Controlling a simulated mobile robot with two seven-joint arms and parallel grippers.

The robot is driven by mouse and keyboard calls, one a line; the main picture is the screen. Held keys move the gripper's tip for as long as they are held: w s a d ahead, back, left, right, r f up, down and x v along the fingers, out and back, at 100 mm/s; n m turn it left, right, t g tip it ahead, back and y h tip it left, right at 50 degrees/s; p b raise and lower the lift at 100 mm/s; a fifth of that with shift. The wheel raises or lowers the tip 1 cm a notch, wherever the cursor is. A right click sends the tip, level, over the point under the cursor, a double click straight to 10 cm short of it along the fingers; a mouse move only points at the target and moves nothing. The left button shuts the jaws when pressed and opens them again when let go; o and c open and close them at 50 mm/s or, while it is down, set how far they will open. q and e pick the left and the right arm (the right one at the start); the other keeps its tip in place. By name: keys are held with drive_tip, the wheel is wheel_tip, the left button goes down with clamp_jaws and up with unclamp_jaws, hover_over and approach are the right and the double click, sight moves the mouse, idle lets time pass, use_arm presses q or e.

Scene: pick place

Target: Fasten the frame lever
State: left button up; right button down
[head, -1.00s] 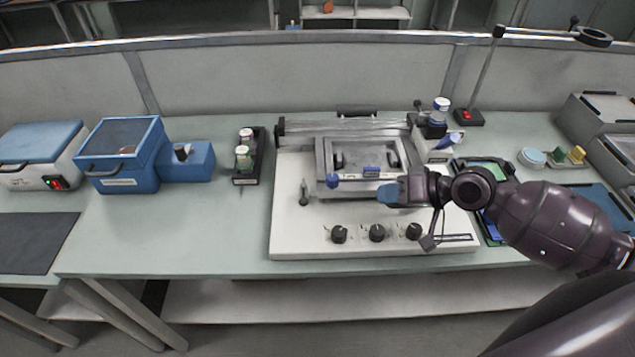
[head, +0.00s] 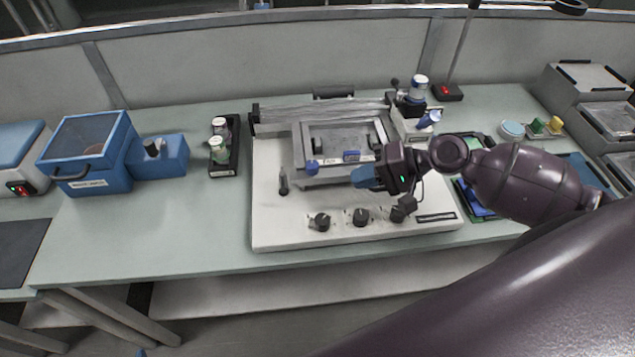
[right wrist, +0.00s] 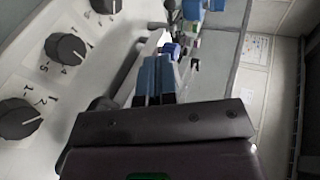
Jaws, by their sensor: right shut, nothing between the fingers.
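The white bench machine (head: 270,225) carries a metal frame (head: 300,150) with a grey plate inside it. A blue ball knob (head: 312,167) sits at the frame's front left corner; it looks like the lever's end, but the lever's arm is hard to make out. A small blue-and-white label (head: 352,156) is on the frame's front bar. My right gripper (head: 358,177) is just in front of the frame's front right part, right of the blue knob and apart from it. Its blue fingers are together and empty, also in the right wrist view (right wrist: 155,78). My left gripper is out of view.
Black dials (head: 361,217) line the machine's front, and a short grey toggle (head: 284,182) stands at its left. A black rack of vials (head: 224,150) and a blue box (head: 90,155) are farther left. A bottle stand (head: 417,100) is behind right. Bench is clear between rack and machine.

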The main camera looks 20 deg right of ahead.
drive_tip(key=p, duration=0.2)
approach(283, 180)
drive_tip(key=a+f, duration=0.1)
drive_tip(key=s+a+f, duration=0.1)
drive_tip(key=a, duration=0.2)
drive_tip(key=shift+s+a+f, duration=0.2)
drive_tip(key=shift+a+f, duration=0.2)
drive_tip(key=shift+w+a+f, duration=0.2)
drive_tip(key=shift+w+a, duration=0.05)
drive_tip(key=shift+a, duration=0.25)
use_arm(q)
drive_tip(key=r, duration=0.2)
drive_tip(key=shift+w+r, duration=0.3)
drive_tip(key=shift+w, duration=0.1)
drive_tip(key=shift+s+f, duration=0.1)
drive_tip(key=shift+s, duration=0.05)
